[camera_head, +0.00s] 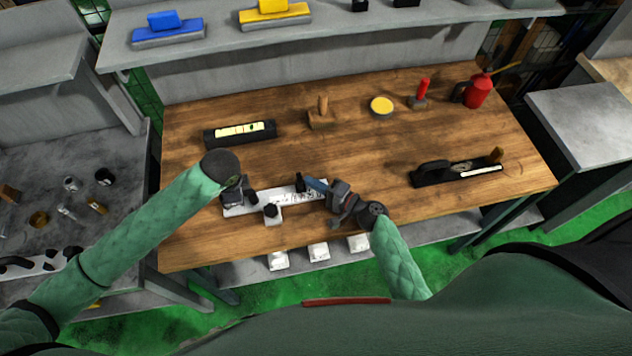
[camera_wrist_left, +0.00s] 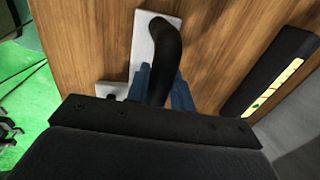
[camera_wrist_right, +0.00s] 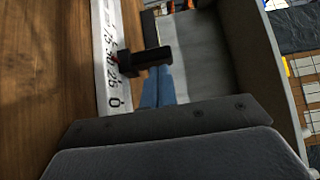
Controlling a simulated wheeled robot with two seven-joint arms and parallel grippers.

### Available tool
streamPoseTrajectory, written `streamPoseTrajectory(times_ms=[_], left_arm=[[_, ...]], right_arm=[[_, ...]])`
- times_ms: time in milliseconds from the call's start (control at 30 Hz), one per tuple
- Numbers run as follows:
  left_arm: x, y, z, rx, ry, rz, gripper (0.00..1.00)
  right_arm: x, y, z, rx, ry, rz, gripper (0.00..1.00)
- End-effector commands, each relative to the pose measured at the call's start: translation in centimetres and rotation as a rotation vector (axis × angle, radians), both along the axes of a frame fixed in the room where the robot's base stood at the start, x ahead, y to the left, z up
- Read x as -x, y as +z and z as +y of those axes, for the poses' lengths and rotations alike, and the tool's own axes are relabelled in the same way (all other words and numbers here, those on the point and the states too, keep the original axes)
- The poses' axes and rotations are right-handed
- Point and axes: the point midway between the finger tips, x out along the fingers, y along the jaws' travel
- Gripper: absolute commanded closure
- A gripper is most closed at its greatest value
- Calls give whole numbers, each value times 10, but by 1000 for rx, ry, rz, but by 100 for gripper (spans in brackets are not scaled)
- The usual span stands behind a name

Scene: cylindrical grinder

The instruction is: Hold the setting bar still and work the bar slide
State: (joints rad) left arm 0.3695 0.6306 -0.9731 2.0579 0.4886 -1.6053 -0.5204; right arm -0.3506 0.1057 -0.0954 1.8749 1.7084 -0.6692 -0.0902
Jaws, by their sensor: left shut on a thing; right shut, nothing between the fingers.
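The setting bar (camera_head: 284,196) is a long white strip with black scale marks, lying flat on the wooden bench. A curved black handle (camera_wrist_left: 166,42) stands at its left end. My left gripper (camera_wrist_left: 160,88) is shut on this handle, its blue fingers on either side. The bar slide's dark upright knob (camera_head: 300,183) stands on the bar towards the right; it also shows in the right wrist view (camera_wrist_right: 146,60). My right gripper (camera_head: 313,184) is shut and empty, its blue fingertips close beside the knob. I cannot tell whether they touch it.
A white block with a black knob (camera_head: 273,217) sits at the bar's front edge. A black holder (camera_head: 240,141) lies behind left, a black-handled tool (camera_head: 455,172) to the right. A wooden-handled block (camera_head: 321,118), yellow tin (camera_head: 381,106) and red can (camera_head: 478,91) stand at the back.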

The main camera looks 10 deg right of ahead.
Motion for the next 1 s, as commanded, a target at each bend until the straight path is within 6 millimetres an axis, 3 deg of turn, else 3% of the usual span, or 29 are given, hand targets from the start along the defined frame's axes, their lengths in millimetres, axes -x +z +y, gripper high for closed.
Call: streamPoseTrajectory(times_ms=[167, 333, 1000], left_arm=[[1, -1, 0, 0, 0, 2, 100], [1, -1, 0, 0, 0, 2, 100], [1, -1, 0, -1, 0, 2, 100]], right_arm=[[0, -1, -13, 2, -1, 1, 100], [0, -1, -43, 3, 0, 0, 100], [98, -1, -138, 1, -1, 2, 100]])
